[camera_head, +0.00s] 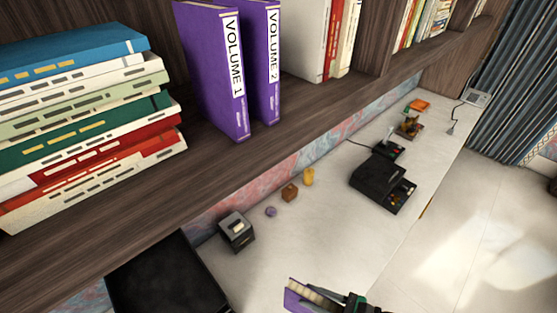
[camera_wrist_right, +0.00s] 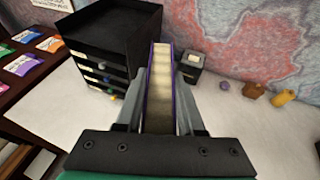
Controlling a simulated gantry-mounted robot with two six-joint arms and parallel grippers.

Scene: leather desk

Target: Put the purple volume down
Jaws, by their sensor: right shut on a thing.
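A purple volume (camera_head: 296,300) with pale page edges shows at the bottom of the head view, partly cut off by the frame. My right gripper (camera_head: 333,299) is shut on it and holds it over the white desk (camera_head: 330,245). In the right wrist view the volume (camera_wrist_right: 160,85) stands between the two grey fingers, page edges facing the camera, purple covers at both sides. On the shelf (camera_head: 215,160), purple VOLUME 1 (camera_head: 212,80) and VOLUME 2 (camera_head: 262,60) stand upright with a small space between them. My left gripper is in neither view.
A stack of lying books (camera_head: 85,130) fills the shelf's left; upright books (camera_head: 320,40) stand right of VOLUME 2. On the desk are a black drawer unit (camera_wrist_right: 100,50), a small dark box (camera_head: 237,232), small objects by the wall and a black device (camera_head: 383,183). Desk surface near the volume is clear.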

